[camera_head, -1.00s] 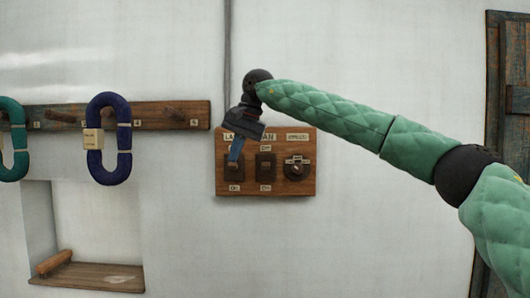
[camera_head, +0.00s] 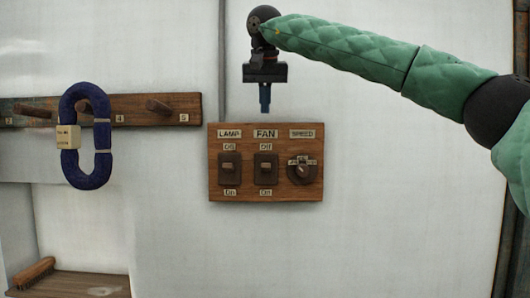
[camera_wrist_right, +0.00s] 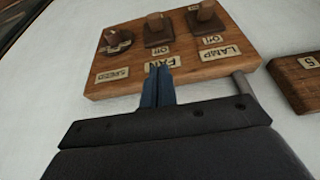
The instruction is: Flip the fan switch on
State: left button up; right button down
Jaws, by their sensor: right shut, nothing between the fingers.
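The fan switch (camera_head: 265,168) is the middle control on a wooden switch board (camera_head: 216,188), under the FAN label (camera_head: 265,134), with Off above it and On below it. It also shows in the right wrist view (camera_wrist_right: 157,30), where the board appears upside down. I cannot clearly tell which way its small lever leans. My right gripper (camera_head: 265,108) points straight down just above the board's top edge, in line with the FAN label. Its blue fingers are shut and empty; in the wrist view the fingertips (camera_wrist_right: 160,72) overlap that label. My left gripper is not in view.
The lamp switch (camera_head: 229,168) is left of the fan switch, and the speed knob (camera_head: 302,170) is right of it. A conduit (camera_head: 222,60) runs up the wall. The wall below the board is clear.

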jog(key=f, duration=0.1)
jog(key=p, duration=0.3)
send_over(265, 164)
jog(key=w, duration=0.2)
jog(key=f, duration=0.5)
jog(key=shift+s+f, duration=0.2)
jog(key=shift+f, duration=0.15)
jog(key=p+x, duration=0.1)
jog(key=x, duration=0.1)
jog(key=shift+w+f, duration=0.1)
jog(key=shift+f, duration=0.15)
jog(key=f+p, duration=0.1)
jog(key=s+f, duration=0.1)
jog(key=shift+f+p, duration=0.35)
jog(key=shift+s+f, duration=0.3)
jog(key=shift+f, duration=0.3)
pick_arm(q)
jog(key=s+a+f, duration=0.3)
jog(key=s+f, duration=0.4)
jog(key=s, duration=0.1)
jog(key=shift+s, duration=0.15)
pick_arm(e)
jog(key=shift+f, duration=0.1)
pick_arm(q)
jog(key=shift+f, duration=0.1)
pick_arm(e)
jog(key=shift+f, duration=0.1)
